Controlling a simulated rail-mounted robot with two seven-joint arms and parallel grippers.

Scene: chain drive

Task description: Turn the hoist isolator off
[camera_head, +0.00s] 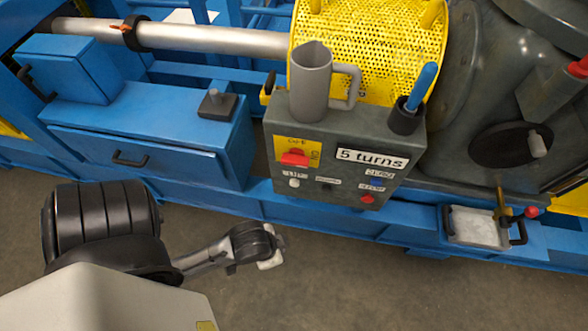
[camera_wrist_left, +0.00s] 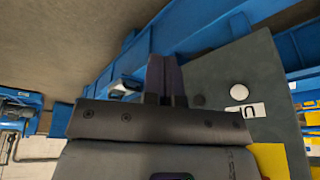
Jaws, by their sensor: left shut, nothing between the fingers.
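The isolator is a red handle (camera_head: 294,158) on a yellow plate (camera_head: 283,144), on the front of a grey control box (camera_head: 335,190). The handle lies roughly sideways, and lettering beside it seems to read "ON". My left gripper (camera_head: 272,258) is below and left of the box, apart from it. In the left wrist view its fingers (camera_wrist_left: 166,80) are together and empty. The box face (camera_wrist_left: 215,75) stands to their right, with a white round button (camera_wrist_left: 238,92) and part of a yellow plate (camera_wrist_left: 272,158). The red handle is not visible there.
A grey jug (camera_head: 310,85) and a cup (camera_head: 404,118) with a blue-handled tool stand on the box. Below the yellow plate are small buttons and labels, and a red button (camera_head: 367,199). A blue drawer cabinet (camera_head: 150,140) is at left. Open floor lies in front.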

